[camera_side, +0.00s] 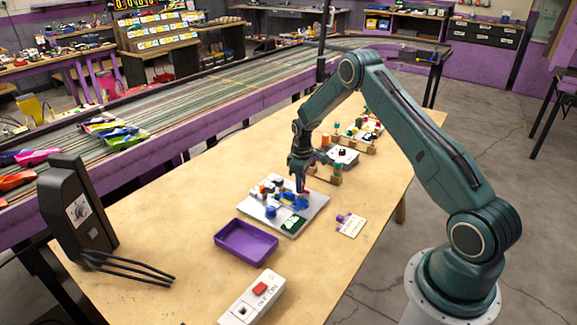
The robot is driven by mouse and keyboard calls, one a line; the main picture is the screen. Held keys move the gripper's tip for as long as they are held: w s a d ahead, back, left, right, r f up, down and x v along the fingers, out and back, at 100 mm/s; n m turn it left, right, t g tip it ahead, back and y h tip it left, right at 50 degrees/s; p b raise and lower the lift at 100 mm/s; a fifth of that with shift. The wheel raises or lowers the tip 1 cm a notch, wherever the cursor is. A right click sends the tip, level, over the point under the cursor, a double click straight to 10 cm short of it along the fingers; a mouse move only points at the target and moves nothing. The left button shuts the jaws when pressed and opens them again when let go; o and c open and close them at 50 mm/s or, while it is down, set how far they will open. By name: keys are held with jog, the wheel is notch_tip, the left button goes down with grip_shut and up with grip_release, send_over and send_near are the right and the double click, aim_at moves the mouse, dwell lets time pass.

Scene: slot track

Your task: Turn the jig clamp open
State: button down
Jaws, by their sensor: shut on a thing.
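A light grey jig plate (263,220) lies on the wooden table with several small blue, white, orange and dark parts on it. The blue jig clamp (291,201) sits toward the plate's right side. My gripper (301,187) points down from above and is shut on the clamp. The jaws partly hide the clamp's upper part, and its exact angle is too small to tell.
A purple tray (246,242) stands in front of the plate, with a red-button switch box (252,296) nearer. A tag (351,226) lies to the right. Wooden blocks and a small plate (341,155) stand behind. A dark upright device (78,212) is at left; the table's left middle is clear.

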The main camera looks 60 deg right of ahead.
dwell(0.3)
jog(key=c, duration=1.2)
grip_release()
jog(key=shift+r, duration=0.1)
notch_tip(320, 180, up, 14)
